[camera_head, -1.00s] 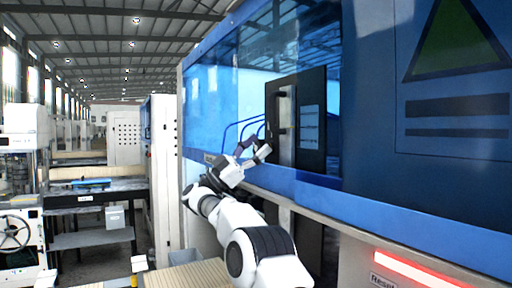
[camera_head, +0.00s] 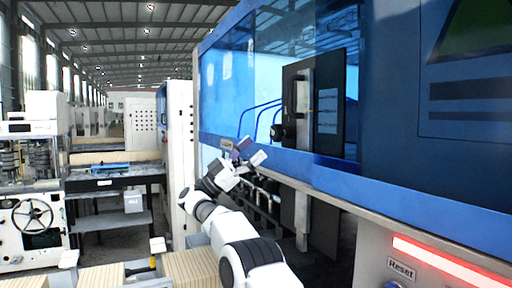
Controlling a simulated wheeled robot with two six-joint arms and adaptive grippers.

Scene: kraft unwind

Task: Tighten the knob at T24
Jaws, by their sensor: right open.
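My right gripper (camera_head: 251,151) is open and empty, in front of the blue machine, just left of and below a small dark round part (camera_head: 283,132). That part sits at the lower left of a black panel (camera_head: 325,122) and looks like a knob. A gap shows between it and the fingers in the picture; the depth between them is hard to tell. I cannot read a T24 mark. My left gripper is not in view.
The blue machine's ledge (camera_head: 345,178) runs below the panel. A Reset button (camera_head: 394,285) and a lit red strip (camera_head: 445,262) are at lower right. Stacked tan material (camera_head: 190,268) lies below my arm. A handwheel machine (camera_head: 32,215) stands at far left.

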